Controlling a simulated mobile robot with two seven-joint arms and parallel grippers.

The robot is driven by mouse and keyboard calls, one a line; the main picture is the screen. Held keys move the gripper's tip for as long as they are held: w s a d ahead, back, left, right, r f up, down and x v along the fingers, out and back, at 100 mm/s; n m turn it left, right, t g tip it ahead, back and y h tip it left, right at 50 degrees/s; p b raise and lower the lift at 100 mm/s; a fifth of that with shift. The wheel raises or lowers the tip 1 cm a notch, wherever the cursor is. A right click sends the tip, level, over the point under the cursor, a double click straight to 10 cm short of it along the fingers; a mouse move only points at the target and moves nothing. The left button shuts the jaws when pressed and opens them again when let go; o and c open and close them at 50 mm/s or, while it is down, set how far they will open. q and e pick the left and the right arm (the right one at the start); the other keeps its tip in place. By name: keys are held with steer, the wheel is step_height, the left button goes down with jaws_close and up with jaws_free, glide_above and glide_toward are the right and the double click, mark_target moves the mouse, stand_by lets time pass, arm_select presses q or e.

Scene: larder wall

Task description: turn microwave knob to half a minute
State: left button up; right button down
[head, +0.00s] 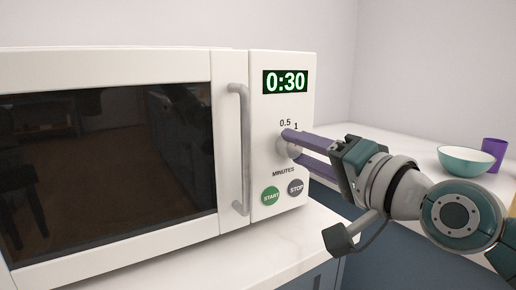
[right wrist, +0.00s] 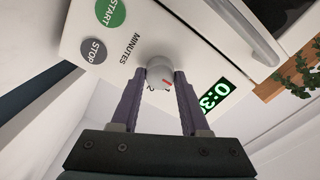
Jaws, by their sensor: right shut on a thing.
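The white microwave (head: 232,222) stands on a counter with its door shut. Its display (head: 285,81) reads 0:30 in green. In the head view the fingers hide most of the knob. My left gripper is not in view.
A green START button (head: 270,196) and a grey STOP button (head: 296,187) lie below the knob. The upright door handle (head: 238,150) is left of the panel. A teal bowl (head: 466,160) and a purple cup (head: 493,154) stand on the counter at right.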

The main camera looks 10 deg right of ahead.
stand_by(0.4)
steer(key=shift+c, duration=2)
jaws_free()
steer(key=shift+s, duration=0.1)
steer(key=p+v, duration=0.1)
steer(key=v, duration=0.8)
steer(key=shift+s+d, duration=0.15)
steer(key=shift+s, duration=0.15)
